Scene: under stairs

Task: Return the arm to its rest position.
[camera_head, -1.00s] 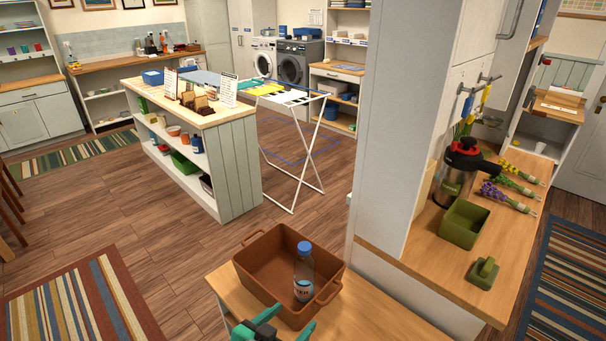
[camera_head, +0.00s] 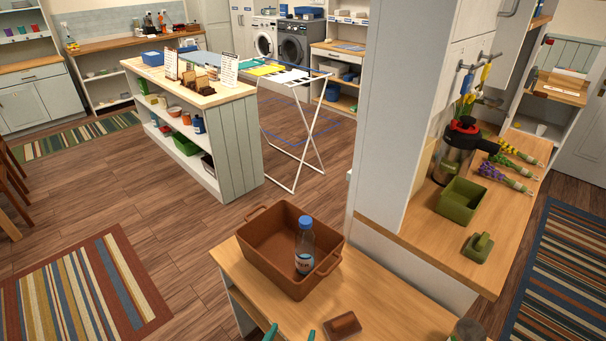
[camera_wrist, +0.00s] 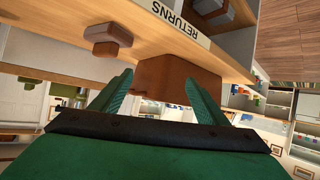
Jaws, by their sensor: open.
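My gripper (camera_head: 291,332) shows only as green fingertips at the bottom edge of the head view. In the wrist view the gripper (camera_wrist: 160,92) has its two green fingers spread apart with nothing between them. It is apart from the brown bin (camera_head: 262,246), which stands on the wooden counter beyond it. A clear bottle with a blue cap (camera_head: 304,250) stands upright in the bin. The brown bin also shows in the wrist view (camera_wrist: 165,77), past the fingertips. The rest of my arm is out of the head view.
A small brown lidded object (camera_head: 342,325) lies on the counter (camera_head: 380,310) near the gripper. A white drying rack (camera_head: 297,130) stands behind. Floor at left is open.

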